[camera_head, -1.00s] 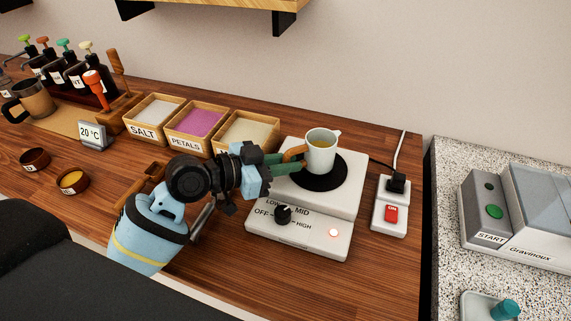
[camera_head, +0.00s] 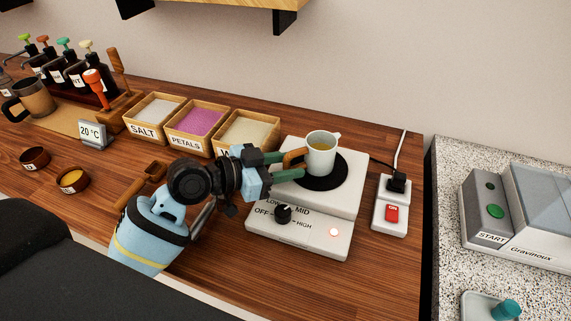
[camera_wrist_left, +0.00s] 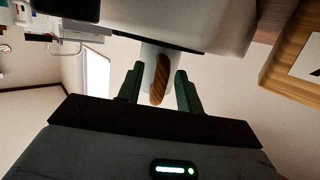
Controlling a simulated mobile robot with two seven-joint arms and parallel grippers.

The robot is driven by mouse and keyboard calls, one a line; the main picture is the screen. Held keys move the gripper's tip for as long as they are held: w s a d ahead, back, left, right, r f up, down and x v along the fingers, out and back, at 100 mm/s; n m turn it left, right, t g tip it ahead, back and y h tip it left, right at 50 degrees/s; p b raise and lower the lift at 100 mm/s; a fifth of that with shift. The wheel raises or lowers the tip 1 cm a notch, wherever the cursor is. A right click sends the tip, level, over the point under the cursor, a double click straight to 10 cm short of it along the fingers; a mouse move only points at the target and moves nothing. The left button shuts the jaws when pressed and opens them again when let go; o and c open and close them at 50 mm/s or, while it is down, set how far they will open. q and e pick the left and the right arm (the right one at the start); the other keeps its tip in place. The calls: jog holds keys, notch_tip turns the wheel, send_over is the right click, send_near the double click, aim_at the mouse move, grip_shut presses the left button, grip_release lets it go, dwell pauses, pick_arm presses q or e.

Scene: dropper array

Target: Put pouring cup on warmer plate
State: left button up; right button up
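The white pouring cup (camera_head: 321,157), with yellowish liquid inside and a wooden handle (camera_head: 294,156), stands upright on the black round warmer plate (camera_head: 324,183). The plate is on top of the white warmer (camera_head: 345,202), whose red light is lit. My left gripper (camera_head: 286,165) is open, its green fingers apart on either side of the handle. In the left wrist view the handle (camera_wrist_left: 161,78) shows between the fingers (camera_wrist_left: 158,88), with gaps on both sides. My right gripper is not in view.
The knob (camera_head: 283,213) is at the warmer's front. A power strip with a red switch (camera_head: 391,213) stands to its right. Wooden boxes marked salt and petals (camera_head: 195,123) and a third box are behind my left arm. A terrazzo counter (camera_head: 448,240) lies at right.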

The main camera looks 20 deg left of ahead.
pick_arm(q)
jog(key=b+v, duration=0.1)
jog(key=v, duration=1.1)
jog(key=shift+r+b, duration=0.2)
jog(key=shift+b, duration=0.15)
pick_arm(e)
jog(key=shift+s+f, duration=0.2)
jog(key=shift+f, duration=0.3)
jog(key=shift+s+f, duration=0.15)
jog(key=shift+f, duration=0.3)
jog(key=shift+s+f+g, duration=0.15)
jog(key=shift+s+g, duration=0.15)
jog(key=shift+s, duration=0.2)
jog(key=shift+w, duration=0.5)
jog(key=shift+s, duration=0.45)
pick_arm(q)
jog(key=shift+o, duration=0.3)
